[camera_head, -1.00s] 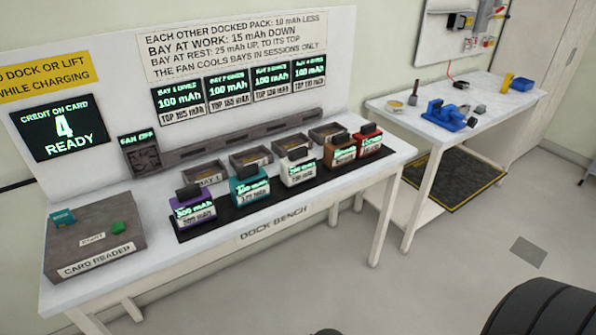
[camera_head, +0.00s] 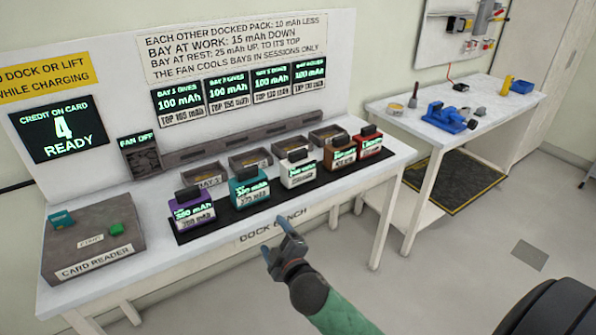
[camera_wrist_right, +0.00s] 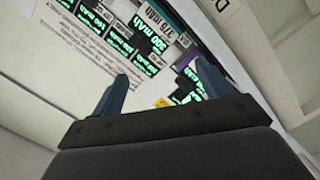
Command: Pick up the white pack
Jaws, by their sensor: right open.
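The white pack (camera_head: 298,172) with a dark top handle and a lit green readout stands upright on the dark mat (camera_head: 243,211) on the dock bench. It is in the middle of a row, between the teal pack (camera_head: 249,190) and the brown pack (camera_head: 340,155). My right gripper (camera_head: 274,238) is open and empty, in front of the bench's front edge and apart from the white pack. In the right wrist view its two fingers (camera_wrist_right: 161,72) are spread with nothing between them, and I cannot make out the white pack there. My left gripper is not in view.
A purple pack (camera_head: 192,211) and a red pack (camera_head: 369,143) end the row. Docking bays (camera_head: 250,158) lie behind it. A card reader (camera_head: 92,243) sits at the bench's left. A second table (camera_head: 400,108) with a blue vise (camera_head: 446,117) stands right.

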